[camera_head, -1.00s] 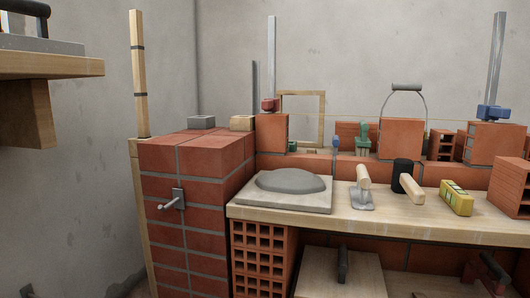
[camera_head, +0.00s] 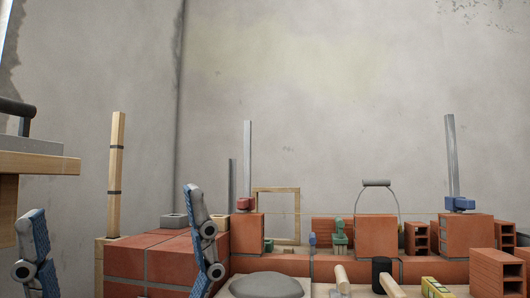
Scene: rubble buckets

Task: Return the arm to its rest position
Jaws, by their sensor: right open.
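My right gripper (camera_head: 115,225) reaches up into the lower left of the head view. Its two blue-padded fingers stand wide apart with nothing between them. The brick pier with its grey joints shows behind and between the fingers. My left gripper is not in the view. The rest of the right arm is below the picture edge.
A grey mortar heap (camera_head: 267,285) lies right of the fingers, near a trowel (camera_head: 342,279) and a yellow level (camera_head: 436,288). A bucket handle (camera_head: 377,183) arches above the low brick wall (camera_head: 300,265). A wooden shelf (camera_head: 40,163) juts in at left. The space above is clear.

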